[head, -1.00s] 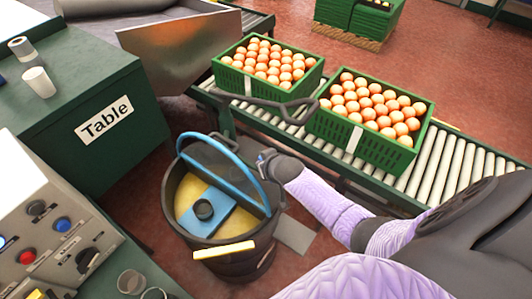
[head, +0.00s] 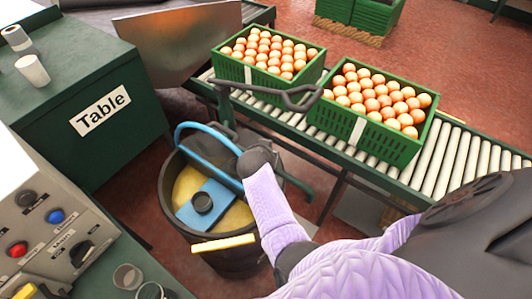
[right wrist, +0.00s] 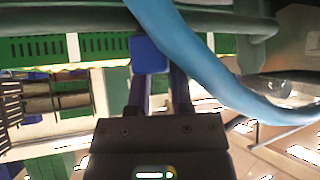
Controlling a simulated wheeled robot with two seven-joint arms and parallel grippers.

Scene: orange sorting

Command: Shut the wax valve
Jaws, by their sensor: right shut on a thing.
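My right gripper (head: 254,161) is over the far right rim of a dark round wax pot (head: 225,258) with yellow wax (head: 187,184) in it. In the right wrist view, the right gripper (right wrist: 155,78) is shut on a small blue block (right wrist: 150,55), seemingly the wax valve's handle, below a grey-green pipe (right wrist: 90,22). In the head view my wrist hides this block. A blue curved hoop (head: 186,127) arches over the pot and crosses close beside the fingers in the wrist view. My left gripper is not in view.
A conveyor (head: 455,155) with two green crates (head: 365,140) of oranges runs behind the pot. A dark curved bar (head: 300,98) stands out near the crates. The green table (head: 75,155) and a control panel (head: 45,225) with knobs are at left.

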